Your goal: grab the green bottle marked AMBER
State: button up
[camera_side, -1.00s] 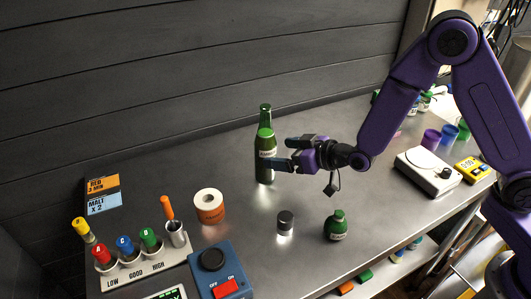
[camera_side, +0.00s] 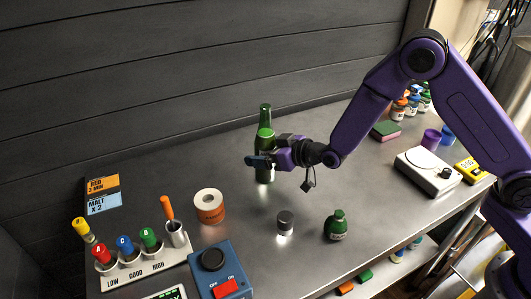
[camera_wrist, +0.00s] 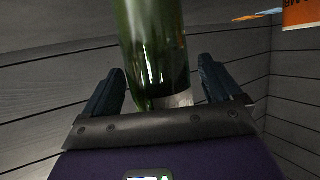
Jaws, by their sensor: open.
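A tall green bottle (camera_side: 265,138) with a pale label stands upright on the steel bench; the label's writing is too small to read. My gripper (camera_side: 262,160) is open around the bottle's body at label height and hides part of it. In the wrist view the bottle (camera_wrist: 152,45) stands between the two spread fingers (camera_wrist: 163,80), with gaps visible on both sides. A short round green bottle (camera_side: 336,226) with a label stands apart, nearer the front edge; its writing is also unreadable.
A dark-capped jar (camera_side: 285,223) and an orange tape roll (camera_side: 209,206) stand in front of the tall bottle. A rack of coloured tubes (camera_side: 125,262) and a blue switch box (camera_side: 217,270) are front left. A white scale (camera_side: 428,172) is right. The grey wall is behind.

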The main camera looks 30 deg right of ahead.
jog(key=c, duration=1.3)
jog(key=shift+r, duration=0.15)
jog(key=shift+c, duration=1.1)
jog(key=shift+r, duration=0.1)
